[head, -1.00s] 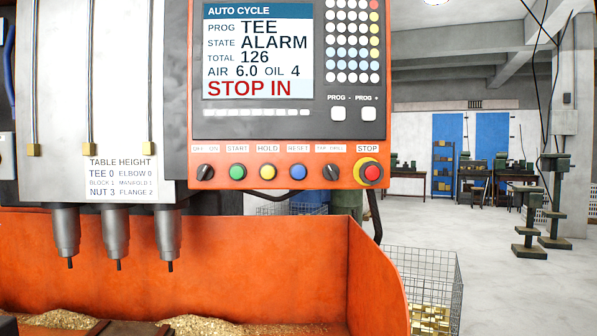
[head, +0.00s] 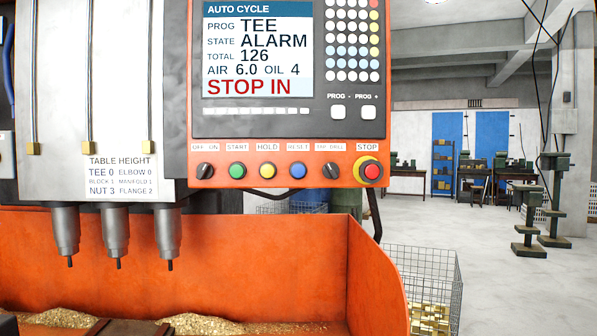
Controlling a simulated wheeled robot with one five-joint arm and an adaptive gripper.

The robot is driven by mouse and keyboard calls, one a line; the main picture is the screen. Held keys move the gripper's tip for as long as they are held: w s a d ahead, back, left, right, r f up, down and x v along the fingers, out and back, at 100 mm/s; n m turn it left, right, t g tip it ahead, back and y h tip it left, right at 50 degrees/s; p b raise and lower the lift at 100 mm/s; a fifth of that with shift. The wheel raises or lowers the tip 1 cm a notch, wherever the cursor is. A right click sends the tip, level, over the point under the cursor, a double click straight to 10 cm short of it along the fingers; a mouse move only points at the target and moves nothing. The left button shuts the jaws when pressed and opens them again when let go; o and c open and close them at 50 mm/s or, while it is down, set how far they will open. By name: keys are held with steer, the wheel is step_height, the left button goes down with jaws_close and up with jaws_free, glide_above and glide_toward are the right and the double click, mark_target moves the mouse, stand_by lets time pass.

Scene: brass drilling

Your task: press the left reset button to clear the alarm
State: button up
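The blue reset button (head: 298,171) sits in the orange lower strip of the control panel (head: 205,145), under a RESET label. Only one button labelled RESET shows. The yellow hold button (head: 268,171) is just left of it, and a dark selector knob (head: 331,171) is just right. The screen (head: 257,50) reads AUTO CYCLE, PROG TEE, STATE ALARM, TOTAL 126, AIR 6.0, OIL 4, and STOP IN in red. My gripper is not in view.
The red stop button (head: 372,172) is at the panel's right end, the green start button (head: 238,171) further left. Three drill spindles (head: 116,233) hang at left above the orange tray (head: 270,265). A wire basket (head: 436,270) holds brass parts. Open floor (head: 490,260) lies right.

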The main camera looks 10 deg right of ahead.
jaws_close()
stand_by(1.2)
